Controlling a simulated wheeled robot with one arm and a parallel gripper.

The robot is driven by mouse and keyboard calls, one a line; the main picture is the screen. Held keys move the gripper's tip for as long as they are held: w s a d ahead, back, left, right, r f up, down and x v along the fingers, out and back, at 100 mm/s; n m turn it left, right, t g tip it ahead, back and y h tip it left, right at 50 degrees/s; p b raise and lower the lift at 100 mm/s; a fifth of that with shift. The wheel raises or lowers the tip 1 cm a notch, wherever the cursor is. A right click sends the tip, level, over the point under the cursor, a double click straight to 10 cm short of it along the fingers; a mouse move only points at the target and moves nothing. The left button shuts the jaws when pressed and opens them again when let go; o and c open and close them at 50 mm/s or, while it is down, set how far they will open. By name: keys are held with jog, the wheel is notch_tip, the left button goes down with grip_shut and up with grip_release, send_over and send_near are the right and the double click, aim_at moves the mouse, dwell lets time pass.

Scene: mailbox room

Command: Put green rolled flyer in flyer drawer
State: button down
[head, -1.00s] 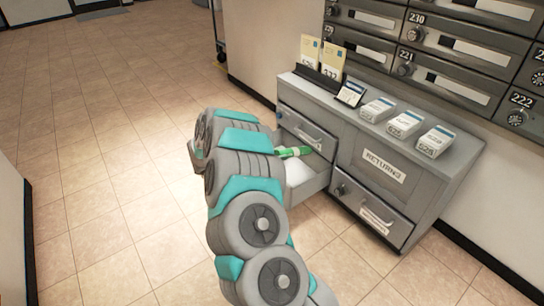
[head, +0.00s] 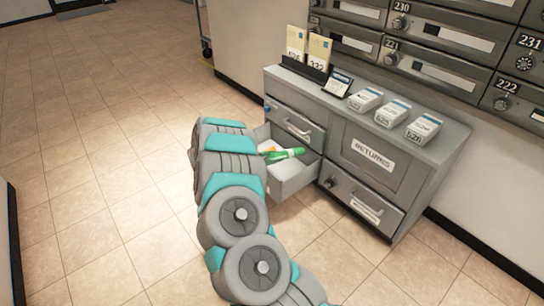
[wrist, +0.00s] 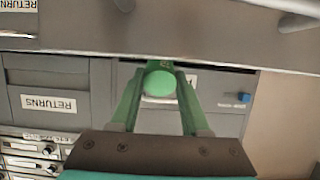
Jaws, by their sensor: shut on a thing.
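My arm hides the gripper in the head view. Something small, orange and white (head: 267,148), shows beside the flyer at the drawer's left; I cannot tell what it is. I cannot tell whether the flyer touches the drawer. No label on the drawer is readable.
The cabinet's top (head: 370,88) holds a card rack (head: 304,68), a small display (head: 337,84) and several white boxes (head: 390,113). A returns panel (head: 374,155) and a closed lower drawer (head: 362,203) are to the right. Mailboxes (head: 440,75) line the wall. The tiled floor at left is clear.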

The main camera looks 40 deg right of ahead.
jog(key=shift+c, duration=1.5)
grip_release()
